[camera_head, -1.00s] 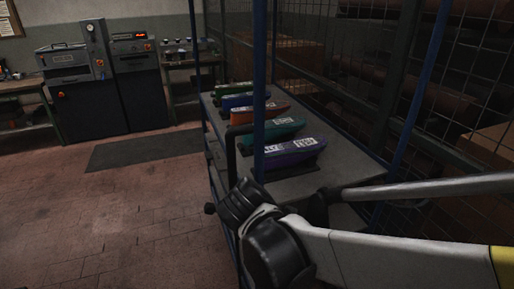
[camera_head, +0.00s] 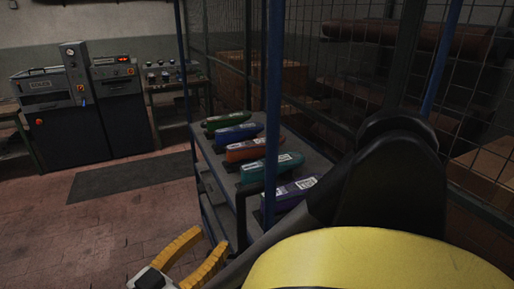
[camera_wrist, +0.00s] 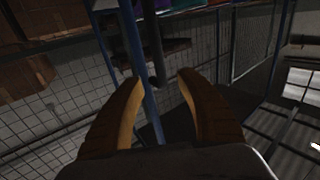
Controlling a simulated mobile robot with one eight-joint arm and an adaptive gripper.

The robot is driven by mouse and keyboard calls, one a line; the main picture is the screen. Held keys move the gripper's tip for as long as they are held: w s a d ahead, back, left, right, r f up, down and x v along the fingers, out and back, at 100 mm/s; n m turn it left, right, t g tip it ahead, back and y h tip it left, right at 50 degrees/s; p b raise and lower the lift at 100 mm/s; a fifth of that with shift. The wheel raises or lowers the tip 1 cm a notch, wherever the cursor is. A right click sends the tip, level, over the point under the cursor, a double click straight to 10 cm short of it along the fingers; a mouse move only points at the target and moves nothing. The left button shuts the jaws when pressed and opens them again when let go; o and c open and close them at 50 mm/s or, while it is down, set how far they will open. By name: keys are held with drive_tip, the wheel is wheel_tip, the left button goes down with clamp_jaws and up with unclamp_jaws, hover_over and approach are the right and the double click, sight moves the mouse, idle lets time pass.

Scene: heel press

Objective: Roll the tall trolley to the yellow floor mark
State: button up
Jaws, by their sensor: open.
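The tall trolley (camera_head: 273,95) stands right of centre in the head view. It has blue posts, grey shelves and a black upright handle bar (camera_head: 241,218) on its near side. My gripper (camera_head: 208,243) is open, its orange-yellow fingers just left of the trolley's near end, low in the picture. In the wrist view my gripper (camera_wrist: 161,80) is spread, with a blue post (camera_wrist: 131,50) and a dark bar (camera_wrist: 153,45) showing in line with the gap. I cannot tell whether either lies between the fingers. My arm hides the trolley's near right part. No yellow floor mark shows.
Several coloured, labelled shoe-shaped pieces (camera_head: 237,132) lie on the trolley's upper shelf. A wire-mesh cage (camera_head: 350,75) stands close behind and right. A dark machine (camera_head: 80,110) stands at the back left, with a dark floor mat (camera_head: 125,177) before it. The left floor is clear.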

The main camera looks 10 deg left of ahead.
sight(239, 214)
drive_tip(key=b+x, duration=0.2)
drive_tip(key=x, duration=0.8)
drive_tip(key=shift+d, duration=0.2)
drive_tip(key=shift+w+d, duration=0.15)
drive_tip(key=shift+w, duration=0.35)
clamp_jaws()
